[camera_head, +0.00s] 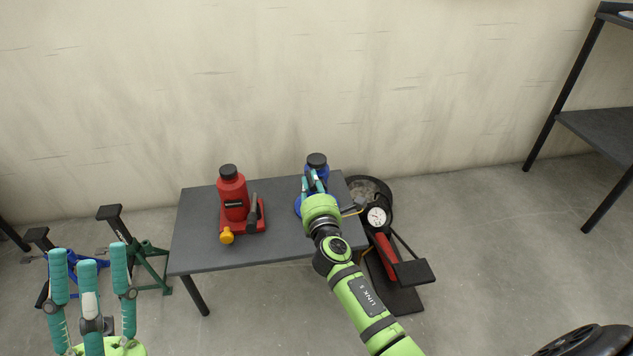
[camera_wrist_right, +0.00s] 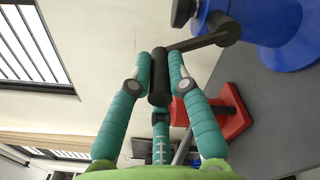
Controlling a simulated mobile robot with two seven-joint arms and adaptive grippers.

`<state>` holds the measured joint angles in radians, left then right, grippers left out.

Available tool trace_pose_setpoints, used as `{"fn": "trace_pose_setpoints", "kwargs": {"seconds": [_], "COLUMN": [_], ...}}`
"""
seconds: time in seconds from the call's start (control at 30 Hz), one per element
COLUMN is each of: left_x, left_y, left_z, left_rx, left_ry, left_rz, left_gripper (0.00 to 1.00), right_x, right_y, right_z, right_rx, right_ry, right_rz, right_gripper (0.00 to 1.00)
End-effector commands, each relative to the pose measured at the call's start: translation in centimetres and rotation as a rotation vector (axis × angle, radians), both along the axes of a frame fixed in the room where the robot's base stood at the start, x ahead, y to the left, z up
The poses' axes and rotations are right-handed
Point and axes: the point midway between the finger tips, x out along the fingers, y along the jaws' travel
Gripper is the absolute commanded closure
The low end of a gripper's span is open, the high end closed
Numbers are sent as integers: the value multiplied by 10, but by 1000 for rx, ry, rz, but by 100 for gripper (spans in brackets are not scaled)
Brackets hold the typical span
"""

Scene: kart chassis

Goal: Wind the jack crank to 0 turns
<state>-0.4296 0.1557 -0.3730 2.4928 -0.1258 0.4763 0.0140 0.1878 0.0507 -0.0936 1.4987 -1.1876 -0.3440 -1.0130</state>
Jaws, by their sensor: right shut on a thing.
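A blue bottle jack (camera_head: 320,173) with a black cap stands at the right rear of the small grey table (camera_head: 195,238). Its blue base also shows in the right wrist view (camera_wrist_right: 290,52). A dark crank arm (camera_wrist_right: 197,42) runs from the jack to a black crank handle (camera_wrist_right: 159,82). My right gripper (camera_wrist_right: 160,78) is shut on this handle, with teal fingers around it. In the head view my right gripper (camera_head: 313,184) hides part of the jack and most of the crank. My left gripper (camera_head: 90,266) is open and empty at the lower left, away from the table.
A red bottle jack (camera_head: 232,193) stands left on the table. Green (camera_head: 150,250) and blue (camera_head: 45,240) stands are on the floor at left. A round gauge (camera_head: 376,216) with red and black parts is right of the table. Dark shelving (camera_head: 595,125) stands far right.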

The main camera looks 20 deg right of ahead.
Motion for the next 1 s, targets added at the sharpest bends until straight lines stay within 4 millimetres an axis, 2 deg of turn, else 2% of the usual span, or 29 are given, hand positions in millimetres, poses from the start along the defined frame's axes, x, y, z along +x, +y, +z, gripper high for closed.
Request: {"fn": "trace_pose_setpoints", "kwargs": {"seconds": [0.6,0.63,0.67,0.7,1.0], "left_x": [0,0,1,1,1], "left_y": [0,0,0,0,1], "left_z": [0,0,0,0,1], "left_rx": [-1,-1,0,-1,-6], "left_ry": [-3,-3,-2,-2,-2], "left_rz": [1,1,1,1,5], "left_gripper": [60,60,60,60,60], "right_x": [2,2,2,2,1], "right_y": [3,3,3,3,3], "right_z": [2,2,2,2,0], "right_rx": [-40,-40,-40,-40,-39], "right_ry": [3,3,3,3,8], "right_rz": [3,3,3,3,1], "right_gripper": [100,73,61,57,57]}}
